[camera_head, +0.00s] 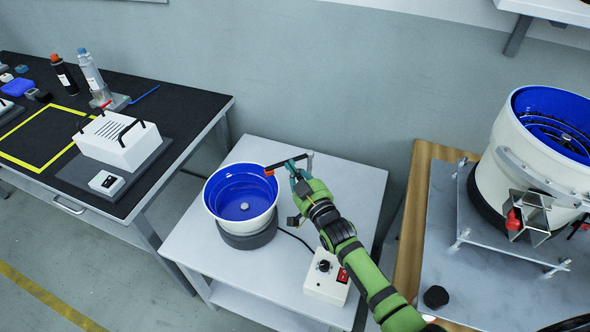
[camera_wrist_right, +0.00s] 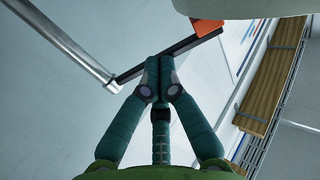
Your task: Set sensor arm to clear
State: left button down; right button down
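The sensor arm is a thin dark bar with an orange tip (camera_head: 270,172), held by a metal post (camera_head: 310,161) at the back of the small table. Its orange end lies at the right rim of the white bowl with the blue inside (camera_head: 240,192). My right gripper (camera_head: 293,172) is at the bar, between the tip and the post. In the right wrist view my right gripper (camera_wrist_right: 159,60) has its fingertips together and overlaps the dark bar (camera_wrist_right: 188,46); contact is hard to tell. The orange tip (camera_wrist_right: 206,27) shows beyond it. My left gripper is not in view.
A white control box (camera_head: 326,278) with a knob and red switch stands at the front of the small table. A larger blue-lined bowl (camera_head: 490,160) stands on the right bench. A black workbench (camera_head: 150,95) with bottles is at left.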

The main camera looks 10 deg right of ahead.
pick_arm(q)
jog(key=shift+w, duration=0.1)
pick_arm(e)
jog(key=shift+w+a, duration=0.15)
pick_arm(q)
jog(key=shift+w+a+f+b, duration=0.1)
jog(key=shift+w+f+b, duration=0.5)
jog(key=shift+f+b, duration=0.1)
pick_arm(e)
jog(key=shift+x, duration=2.3)
jog(key=shift+a, duration=0.1)
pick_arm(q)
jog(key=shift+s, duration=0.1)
